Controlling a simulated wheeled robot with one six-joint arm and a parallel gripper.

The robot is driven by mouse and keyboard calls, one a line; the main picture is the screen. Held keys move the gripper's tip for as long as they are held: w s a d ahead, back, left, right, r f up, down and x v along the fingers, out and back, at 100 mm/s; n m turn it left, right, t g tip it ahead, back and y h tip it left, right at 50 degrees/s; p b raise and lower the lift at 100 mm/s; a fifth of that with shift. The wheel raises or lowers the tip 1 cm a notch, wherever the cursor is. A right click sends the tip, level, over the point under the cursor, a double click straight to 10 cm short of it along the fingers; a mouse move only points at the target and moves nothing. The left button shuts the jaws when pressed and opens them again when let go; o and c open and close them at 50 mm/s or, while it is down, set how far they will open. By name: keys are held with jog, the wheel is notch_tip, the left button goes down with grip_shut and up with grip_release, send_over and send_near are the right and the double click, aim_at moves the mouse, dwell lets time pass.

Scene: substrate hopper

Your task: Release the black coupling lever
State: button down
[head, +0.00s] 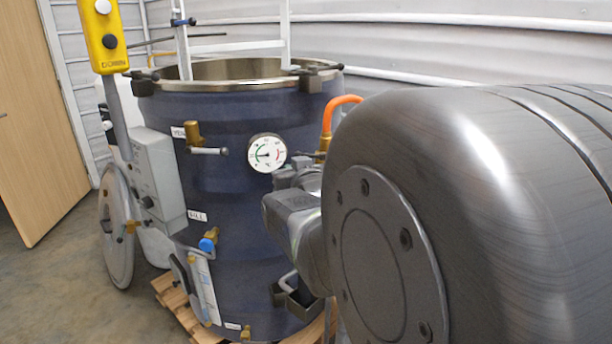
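The orange hose (340,103) bends down to a brass coupling (323,146) on the right side of the blue hopper (232,205). A small dark lever (304,154) juts left from the foot of this coupling; it looks like the black coupling lever, but its exact position is hard to read. My gripper (296,176) is just below the lever, right of the dial gauge. It is small and partly hidden by my own arm, which fills the right of the view. I cannot tell whether its fingers are open or touch the lever.
The dial gauge (267,153), a brass valve with a grey handle (194,136) and a blue-knobbed valve (209,240) stick out from the hopper. A grey control box (156,180) and a yellow pendant (103,36) are at left.

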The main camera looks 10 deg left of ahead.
jog(key=shift+s+r, duration=0.1)
jog(key=shift+s, duration=0.6)
jog(key=w+f+p, duration=0.1)
jog(key=w, duration=0.8)
jog(key=shift+f+p, duration=0.4)
jog(key=shift+a, duration=0.1)
